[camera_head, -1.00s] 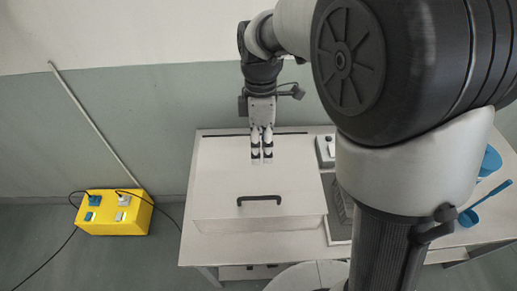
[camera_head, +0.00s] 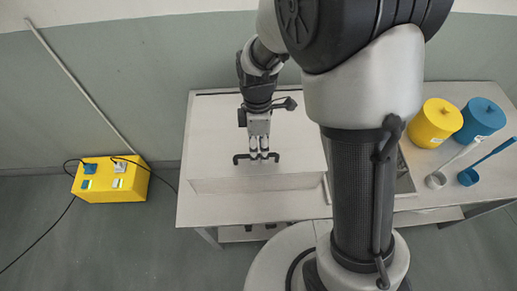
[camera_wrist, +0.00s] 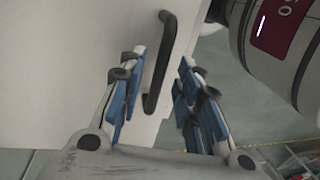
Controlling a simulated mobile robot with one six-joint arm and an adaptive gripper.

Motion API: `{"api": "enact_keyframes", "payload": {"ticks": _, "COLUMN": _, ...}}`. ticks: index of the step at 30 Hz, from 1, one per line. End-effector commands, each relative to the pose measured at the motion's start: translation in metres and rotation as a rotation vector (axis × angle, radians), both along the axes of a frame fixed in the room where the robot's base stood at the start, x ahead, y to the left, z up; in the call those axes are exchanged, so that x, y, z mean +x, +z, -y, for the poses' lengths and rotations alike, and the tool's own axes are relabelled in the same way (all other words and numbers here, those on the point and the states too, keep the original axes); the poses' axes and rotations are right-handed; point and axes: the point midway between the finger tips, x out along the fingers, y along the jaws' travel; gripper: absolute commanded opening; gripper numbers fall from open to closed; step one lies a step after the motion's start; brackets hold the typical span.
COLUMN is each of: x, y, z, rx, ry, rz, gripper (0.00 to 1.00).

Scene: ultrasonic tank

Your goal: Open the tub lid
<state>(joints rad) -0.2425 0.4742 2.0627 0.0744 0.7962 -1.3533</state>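The tub lid (camera_head: 214,130) is a flat white panel on the table, lying closed over the tub (camera_head: 225,185). A dark bar handle (camera_head: 241,157) is fixed near its front edge. In the wrist view, the lid (camera_wrist: 75,45) fills the left side and the handle (camera_wrist: 152,102) runs up between my fingers. My gripper (camera_head: 264,157) points down at the middle of the handle. In the wrist view, my gripper (camera_wrist: 162,62) is open, with blue-padded fingers apart on either side of the handle. I cannot tell whether a finger touches it.
A yellow pot (camera_head: 432,125) and a blue pot (camera_head: 482,120) stand at the table's right, with a grey ladle (camera_head: 437,180) and a blue ladle (camera_head: 469,177) before them. A yellow box (camera_head: 110,182) with cables sits on the floor at left.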

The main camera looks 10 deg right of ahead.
Motion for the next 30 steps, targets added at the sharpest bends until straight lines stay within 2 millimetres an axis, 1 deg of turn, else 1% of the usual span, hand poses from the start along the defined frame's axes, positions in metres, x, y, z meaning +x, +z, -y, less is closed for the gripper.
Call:
{"api": "enact_keyframes", "payload": {"ticks": 9, "x": -0.0002, "y": -0.0023, "z": -0.0002, "rx": 0.000, "ry": 0.000, "rz": 0.001, "gripper": 0.31}}
{"api": "enact_keyframes", "payload": {"ticks": 23, "x": -0.0001, "y": -0.0021, "z": -0.0001, "rx": 0.000, "ry": 0.000, "rz": 0.001, "gripper": 0.01}}
{"api": "enact_keyframes", "payload": {"ticks": 30, "x": -0.0001, "y": -0.0020, "z": -0.0001, "rx": 0.000, "ry": 0.000, "rz": 0.001, "gripper": 0.00}}
